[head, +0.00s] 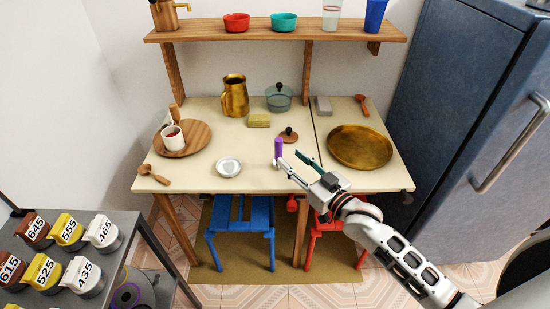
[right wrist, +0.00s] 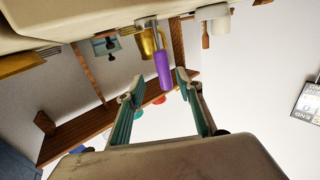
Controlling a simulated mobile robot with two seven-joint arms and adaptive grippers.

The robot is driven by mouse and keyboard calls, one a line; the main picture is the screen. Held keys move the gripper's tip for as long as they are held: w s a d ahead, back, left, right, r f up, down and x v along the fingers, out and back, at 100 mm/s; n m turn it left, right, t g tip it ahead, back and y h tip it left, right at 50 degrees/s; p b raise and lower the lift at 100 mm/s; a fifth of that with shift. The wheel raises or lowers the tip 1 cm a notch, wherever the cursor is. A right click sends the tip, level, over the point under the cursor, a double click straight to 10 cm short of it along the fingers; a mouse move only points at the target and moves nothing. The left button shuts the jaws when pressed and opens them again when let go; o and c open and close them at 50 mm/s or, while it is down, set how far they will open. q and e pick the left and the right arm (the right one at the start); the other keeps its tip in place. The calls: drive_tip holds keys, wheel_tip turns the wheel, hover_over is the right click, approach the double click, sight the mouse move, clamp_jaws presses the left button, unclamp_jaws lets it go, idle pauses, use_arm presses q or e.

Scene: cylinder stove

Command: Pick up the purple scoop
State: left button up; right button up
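My left gripper is not in view.
Blue (head: 240,230) and red stools (head: 325,238) stand below. A blue fridge (head: 460,130) stands right.

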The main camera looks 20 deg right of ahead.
sight(281, 152)
drive_tip(key=x, duration=0.6)
drive_tip(key=shift+w+a+b, duration=0.25)
drive_tip(key=shift+a+b, duration=0.1)
drive_tip(key=shift+a, duration=0.1)
drive_tip(key=shift+r, duration=0.1)
clamp_jaws()
